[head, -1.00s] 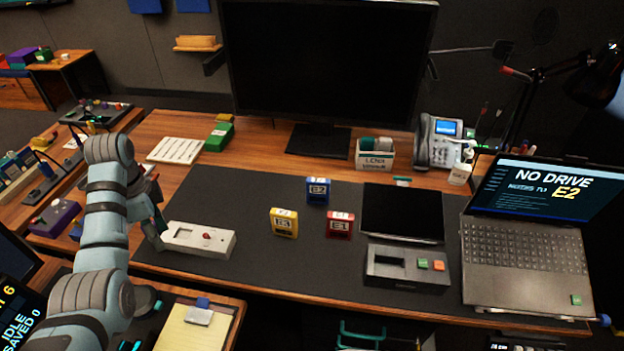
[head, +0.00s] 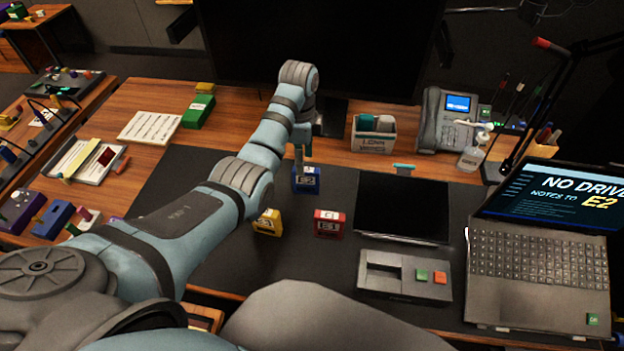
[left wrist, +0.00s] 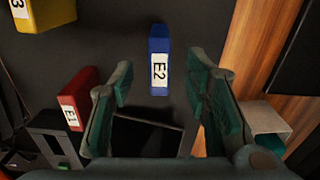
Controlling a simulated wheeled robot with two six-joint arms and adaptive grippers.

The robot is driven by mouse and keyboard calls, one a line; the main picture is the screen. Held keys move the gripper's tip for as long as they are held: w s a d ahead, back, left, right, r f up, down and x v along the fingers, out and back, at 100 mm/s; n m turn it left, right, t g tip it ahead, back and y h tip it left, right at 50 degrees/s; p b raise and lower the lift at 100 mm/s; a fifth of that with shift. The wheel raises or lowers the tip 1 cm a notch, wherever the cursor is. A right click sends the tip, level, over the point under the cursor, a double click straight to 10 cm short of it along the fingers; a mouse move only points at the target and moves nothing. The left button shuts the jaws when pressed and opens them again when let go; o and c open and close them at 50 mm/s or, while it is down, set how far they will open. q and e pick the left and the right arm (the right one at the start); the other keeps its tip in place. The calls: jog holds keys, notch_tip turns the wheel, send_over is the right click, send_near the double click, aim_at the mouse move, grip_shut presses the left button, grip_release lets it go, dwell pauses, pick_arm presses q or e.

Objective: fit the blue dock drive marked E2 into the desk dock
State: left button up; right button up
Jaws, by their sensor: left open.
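The blue dock drive marked E2 (head: 306,183) stands on the dark desk mat; it also shows in the left wrist view (left wrist: 159,75), label facing up. My left gripper (head: 302,160) is over it, partly covering its top. In the left wrist view the open fingers (left wrist: 160,64) point toward the drive, one on each side; I cannot tell whether they touch it. The grey desk dock (head: 385,289) lies at the front right of the mat, with a slot and green and orange buttons. My right gripper is not in view.
A red drive E1 (head: 328,223) and a yellow drive (head: 267,222), partly behind my arm, stand nearby. A dark flat pad (head: 403,210) lies behind the dock, a laptop (head: 540,265) right of it. The monitor (head: 310,50) rises behind the blue drive.

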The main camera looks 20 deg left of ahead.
aim_at(306, 181)
pick_arm(q)
jog(key=f+b, duration=0.1)
jog(key=f, duration=0.5)
jog(key=d+f+b, duration=0.1)
jog(key=f, duration=0.2)
jog(key=shift+w+f+b, duration=0.1)
jog(key=shift+w+b, duration=0.05)
jog(key=shift+b, duration=0.15)
grip_shut()
